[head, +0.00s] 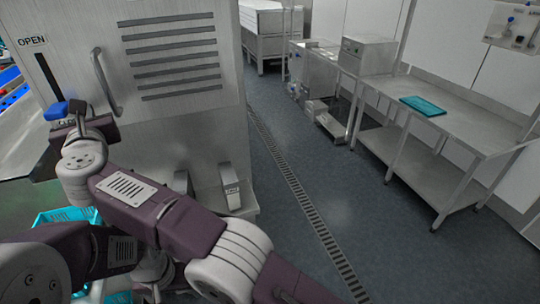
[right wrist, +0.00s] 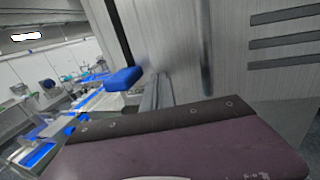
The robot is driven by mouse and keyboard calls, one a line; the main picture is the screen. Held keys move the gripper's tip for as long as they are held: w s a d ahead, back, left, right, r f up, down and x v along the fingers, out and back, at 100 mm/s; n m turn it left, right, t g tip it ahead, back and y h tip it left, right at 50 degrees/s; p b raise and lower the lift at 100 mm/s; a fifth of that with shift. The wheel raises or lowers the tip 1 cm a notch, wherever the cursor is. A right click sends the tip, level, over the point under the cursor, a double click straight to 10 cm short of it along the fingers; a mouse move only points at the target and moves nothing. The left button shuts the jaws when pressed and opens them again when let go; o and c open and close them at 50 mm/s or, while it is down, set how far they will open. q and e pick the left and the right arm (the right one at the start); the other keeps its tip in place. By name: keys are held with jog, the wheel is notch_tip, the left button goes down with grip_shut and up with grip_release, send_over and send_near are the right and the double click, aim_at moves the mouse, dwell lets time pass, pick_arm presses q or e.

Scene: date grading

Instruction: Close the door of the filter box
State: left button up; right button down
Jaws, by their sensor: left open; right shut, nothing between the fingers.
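A large brushed-steel panel with dark louvre slots (head: 170,45) and a bar handle (head: 106,82) fills the left of the head view. I cannot tell whether it is the filter box door or how far that door stands open. Left of the handle is a dark slot under an OPEN label (head: 32,41), with a blue knob (head: 56,111) low on it. My right gripper (head: 80,118) is shut and empty, close beside the knob; contact is unclear. The knob also shows in the right wrist view (right wrist: 122,79). My left gripper (head: 150,278) is open, low down, mostly hidden behind my right arm.
A turquoise crate (head: 65,216) is low at the left, partly covered by my arms. Steel feet (head: 230,185) stand below the panel. The floor with its drain grating (head: 300,200) is clear. A steel bench (head: 450,120) with a teal tray (head: 422,106) stands right.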

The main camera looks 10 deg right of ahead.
pick_arm(q)
jog(key=shift+w+a, duration=0.3)
jog(key=shift+a, duration=0.45)
pick_arm(e)
jog(key=shift+w+a+f, duration=0.15)
jog(key=shift+a, duration=0.35)
jog(key=shift+w+a+f, duration=0.1)
jog(key=shift+w+a, duration=0.05)
jog(key=shift+a, duration=0.3)
pick_arm(q)
jog(key=shift+f, duration=0.1)
